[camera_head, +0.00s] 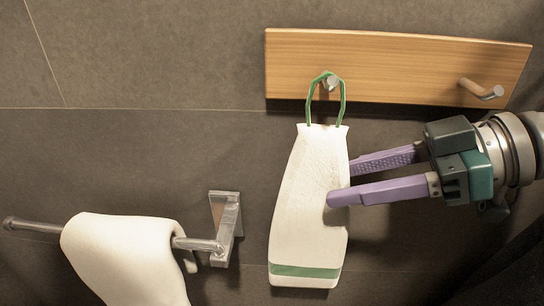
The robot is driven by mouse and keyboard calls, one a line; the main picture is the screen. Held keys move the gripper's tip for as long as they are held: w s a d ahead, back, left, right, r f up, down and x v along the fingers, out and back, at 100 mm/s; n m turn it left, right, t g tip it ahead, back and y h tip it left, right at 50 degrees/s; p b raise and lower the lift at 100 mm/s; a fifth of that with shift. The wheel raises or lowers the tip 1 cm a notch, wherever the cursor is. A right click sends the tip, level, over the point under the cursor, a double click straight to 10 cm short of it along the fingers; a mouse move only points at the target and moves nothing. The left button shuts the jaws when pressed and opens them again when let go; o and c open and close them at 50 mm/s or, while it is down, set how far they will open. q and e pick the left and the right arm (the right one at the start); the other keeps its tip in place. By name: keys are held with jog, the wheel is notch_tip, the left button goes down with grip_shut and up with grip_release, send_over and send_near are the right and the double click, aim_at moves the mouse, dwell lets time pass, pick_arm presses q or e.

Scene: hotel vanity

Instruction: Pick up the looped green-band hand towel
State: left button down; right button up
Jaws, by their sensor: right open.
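The looped green-band hand towel (305,220) is white with a green band near its lower edge. It hangs against the wall by a green loop (343,98) over the left hook (329,82) of a wooden board. My right gripper (341,184) comes in from the right at the towel's mid-height. It is open, with one purple finger in front of the towel's right part. The other finger's tip is hidden behind the towel's right edge. I cannot tell whether either finger touches the cloth. My left gripper is not in view.
The wooden board (400,65) has a second, empty hook (481,90) above my right gripper. At lower left, a plain white towel (125,258) drapes over a metal bar (35,226) with a wall bracket (226,228). Dark tiled wall lies behind.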

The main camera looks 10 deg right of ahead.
jog(key=shift+x, duration=1.15)
grip_shut()
dwell(0.5)
